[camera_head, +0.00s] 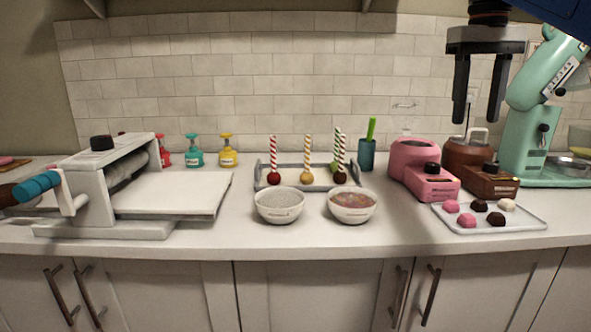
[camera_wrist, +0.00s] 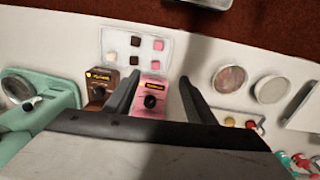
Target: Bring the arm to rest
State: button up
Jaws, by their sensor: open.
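My gripper (camera_head: 480,92) hangs at the upper right in the head view, its two dark fingers pointing down and spread apart. Nothing is between them. It is well above the counter (camera_head: 400,225), over the area of the pink machine (camera_head: 434,184) and the brown machine (camera_head: 490,183). In the wrist view the open fingers (camera_wrist: 158,95) frame the pink machine (camera_wrist: 152,96) below, with clear space between.
A mint stand mixer (camera_head: 530,125) stands at right, near my gripper. A tray (camera_head: 520,222) of chocolates lies in front of the machines. Two bowls (camera_head: 280,216), a rack of striped-stick pops (camera_head: 262,178) and a dough sheeter (camera_head: 130,185) stand further left.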

jog(key=s+a+f+t, duration=0.1)
jog(key=s+f, duration=0.5)
jog(key=f, duration=0.7)
jog(key=s+a+f+t, duration=0.2)
jog(key=s+f, duration=0.4)
jog(key=f, duration=0.7)
jog(key=s+a+f+t, duration=0.1)
jog(key=s+a+f, duration=0.2)
jog(key=f, duration=1.1)
jog(key=s, duration=0.3)
jog(key=shift+s+m+t+y, duration=0.3)
jog(key=shift+s+y, duration=0.1)
